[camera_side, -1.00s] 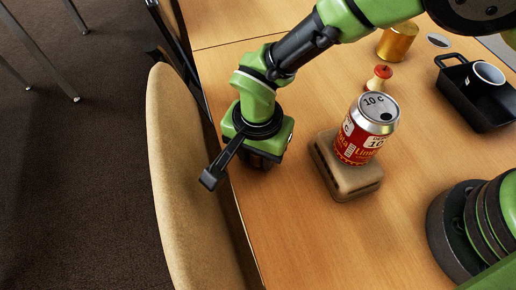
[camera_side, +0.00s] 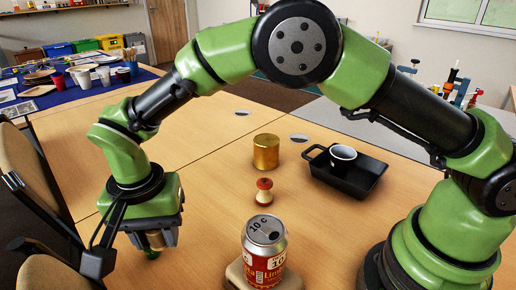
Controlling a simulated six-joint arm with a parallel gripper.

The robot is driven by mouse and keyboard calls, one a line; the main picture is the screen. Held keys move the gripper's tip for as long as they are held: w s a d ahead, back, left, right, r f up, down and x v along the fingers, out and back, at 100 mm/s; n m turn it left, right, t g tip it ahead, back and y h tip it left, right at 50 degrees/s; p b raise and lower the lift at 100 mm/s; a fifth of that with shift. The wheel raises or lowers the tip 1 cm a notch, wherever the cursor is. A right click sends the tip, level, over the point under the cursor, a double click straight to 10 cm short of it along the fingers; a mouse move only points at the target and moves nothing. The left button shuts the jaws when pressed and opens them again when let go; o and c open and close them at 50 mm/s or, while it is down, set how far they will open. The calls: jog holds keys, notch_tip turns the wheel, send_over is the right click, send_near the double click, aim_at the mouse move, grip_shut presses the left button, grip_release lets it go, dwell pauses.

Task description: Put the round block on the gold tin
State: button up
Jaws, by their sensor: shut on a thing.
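My gripper (camera_side: 155,238) points down at the left of the table and is shut on a small piece, tan with a green lower end, which I take to be the round block (camera_side: 152,254). The fingers hide much of it, so its full shape and its gap to the table are unclear. The gold tin (camera_side: 266,152) stands upright on the table, to the right of and farther back than my gripper. Its top looks bare.
A red and cream apple core (camera_side: 264,191) stands in front of the tin. A drink can (camera_side: 265,255) stands on a brown block (camera_side: 236,276). A black pan (camera_side: 345,184) with a cup (camera_side: 342,157) is at the right. Chairs line the left edge.

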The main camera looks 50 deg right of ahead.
jog(key=w+d+r, duration=0.1)
jog(key=w+d, duration=0.6)
jog(key=d, duration=0.1)
jog(key=n, duration=0.2)
send_near(267, 140)
jog(key=shift+s+d, duration=0.1)
jog(key=shift+f, duration=3.55)
jog(key=shift+f, duration=0.15)
jog(key=o, duration=0.9)
